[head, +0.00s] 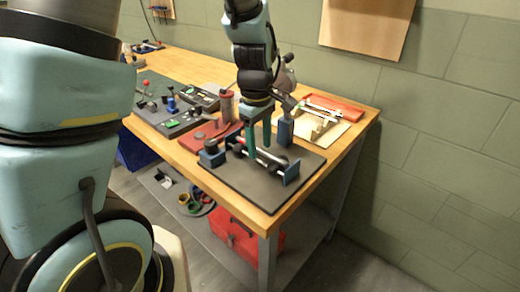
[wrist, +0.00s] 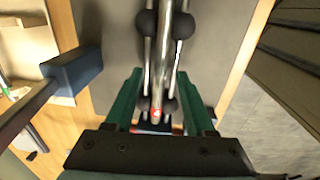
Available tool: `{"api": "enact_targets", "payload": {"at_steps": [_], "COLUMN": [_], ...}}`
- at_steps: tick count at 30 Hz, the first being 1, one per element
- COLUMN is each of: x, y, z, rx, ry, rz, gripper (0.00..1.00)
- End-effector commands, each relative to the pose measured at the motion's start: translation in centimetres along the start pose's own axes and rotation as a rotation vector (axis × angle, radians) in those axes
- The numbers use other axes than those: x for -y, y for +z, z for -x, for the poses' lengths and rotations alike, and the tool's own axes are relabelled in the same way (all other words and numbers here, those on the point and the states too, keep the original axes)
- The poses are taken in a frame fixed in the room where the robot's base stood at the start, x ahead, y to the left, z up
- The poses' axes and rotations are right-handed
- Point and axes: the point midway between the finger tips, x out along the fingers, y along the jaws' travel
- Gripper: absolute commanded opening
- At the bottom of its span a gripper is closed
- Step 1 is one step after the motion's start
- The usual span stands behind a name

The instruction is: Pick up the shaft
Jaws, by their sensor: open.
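The shaft (head: 270,157) is a slim silvery rod in a low fixture on the dark mat (head: 245,188). Blue blocks stand near its ends, one at the right (head: 291,173). In the wrist view bright metal rods run up the middle, and the shaft (wrist: 164,50) appears to be among them, with dark round knobs on both sides. My gripper (head: 259,148) points down over the fixture with its green fingers apart. In the wrist view my gripper (wrist: 159,78) has one finger on each side of the rods. I cannot tell whether the fingers touch the shaft.
A tall blue block (head: 285,130) stands just behind the fixture. A red tray (head: 338,108) lies at the back right, and a grey cylinder (head: 227,103) stands on a red base to the left. The bench's front edge (head: 240,218) is close to the mat.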

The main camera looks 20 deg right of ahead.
Motion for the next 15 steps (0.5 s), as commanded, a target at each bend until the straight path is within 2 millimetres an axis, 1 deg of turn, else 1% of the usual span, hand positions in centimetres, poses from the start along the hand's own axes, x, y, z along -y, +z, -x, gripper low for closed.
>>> {"api": "enact_targets", "payload": {"at_steps": [3,15], "x": [0.00,-0.01], "y": [0.01,0.02], "z": [0.02,0.04], "rx": [0.000,0.000], "ry": [0.000,0.000], "rz": [0.000,0.000], "gripper": [0.54,0.09]}}
